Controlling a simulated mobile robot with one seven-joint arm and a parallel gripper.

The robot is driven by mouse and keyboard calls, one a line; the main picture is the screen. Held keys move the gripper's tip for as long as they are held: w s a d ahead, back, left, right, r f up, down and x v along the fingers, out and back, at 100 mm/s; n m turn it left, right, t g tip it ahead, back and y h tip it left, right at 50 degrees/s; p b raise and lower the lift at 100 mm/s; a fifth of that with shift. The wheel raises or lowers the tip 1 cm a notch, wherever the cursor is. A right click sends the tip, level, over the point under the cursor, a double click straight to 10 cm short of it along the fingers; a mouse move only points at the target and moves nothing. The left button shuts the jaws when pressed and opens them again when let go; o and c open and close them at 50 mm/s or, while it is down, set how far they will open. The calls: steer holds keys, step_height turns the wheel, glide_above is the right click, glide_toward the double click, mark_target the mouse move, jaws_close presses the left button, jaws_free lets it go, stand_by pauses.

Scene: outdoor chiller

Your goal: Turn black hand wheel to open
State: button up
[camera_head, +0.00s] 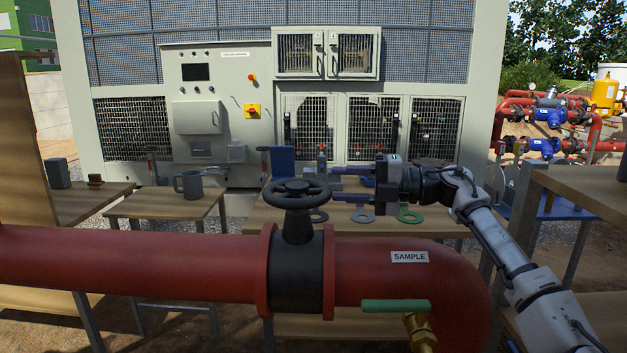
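The black hand wheel (297,188) lies flat on top of a short black stem. The stem rises from the black valve body (297,272), which sits between two red flanges on the thick red pipe. My gripper (338,184) comes in from the right, its two purple fingers pointing left. The fingers are spread, one above the other, with nothing seen between them. The fingertips appear just right of the wheel's rim in the picture. I cannot tell whether they touch it or how far behind it they are.
The red pipe (130,260) crosses the foreground and bends down at the right. A green-handled brass valve (396,306) is in front. Behind are wooden tables with a grey mug (188,184), a green ring (410,215) and a blue block (282,160). A chiller cabinet stands further back.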

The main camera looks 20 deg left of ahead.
mark_target(309, 182)
steer(key=a, duration=0.4)
steer(key=s+a+p, duration=0.1)
steer(key=a, duration=0.2)
jaws_close()
steer(key=shift+a+r+n+g+p, duration=0.2)
steer(key=shift+n+g+p, duration=0.15)
steer(key=shift+p, duration=0.6)
steer(key=shift+a+f+n+g+p, duration=0.15)
steer(key=shift+n+g+p, duration=0.2)
steer(key=shift+g+p, duration=0.3)
steer(key=shift+f+h, duration=0.1)
steer(key=shift+h, duration=0.2)
